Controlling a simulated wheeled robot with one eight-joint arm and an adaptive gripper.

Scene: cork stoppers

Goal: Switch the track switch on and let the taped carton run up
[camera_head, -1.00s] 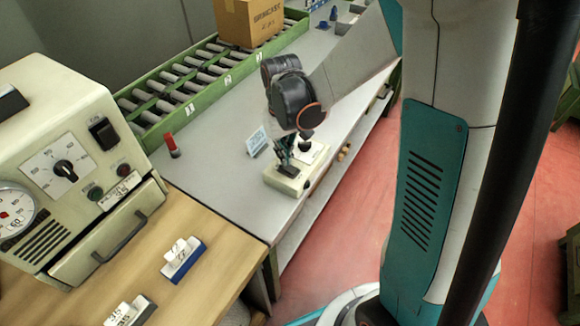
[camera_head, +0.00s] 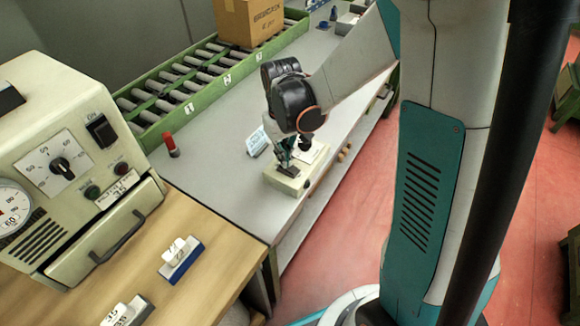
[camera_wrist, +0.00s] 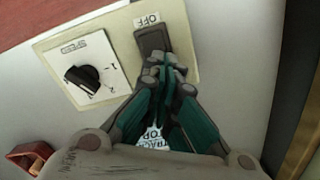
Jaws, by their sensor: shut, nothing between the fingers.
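The taped carton (camera_head: 250,22) sits on the roller track (camera_head: 190,92) at its far end. The control box (camera_head: 283,182) stands on the grey bench near its front edge. In the wrist view its pale plate (camera_wrist: 118,38) carries a dark rocker switch (camera_wrist: 152,38) with an OFF label at one end, and a speed dial (camera_wrist: 84,77). My gripper (camera_wrist: 166,66) is shut and empty. Its fingertips are at the near end of the rocker; I cannot tell whether they touch it. In the head view my gripper (camera_head: 290,158) is over the box, partly hidden by my wrist.
A small sign (camera_head: 257,142) stands beside the box. A red-capped item (camera_head: 171,145) stands on the bench near the track. A cream machine (camera_head: 75,165) with a dial and drawer fills the left. The grey bench between track and box is mostly clear.

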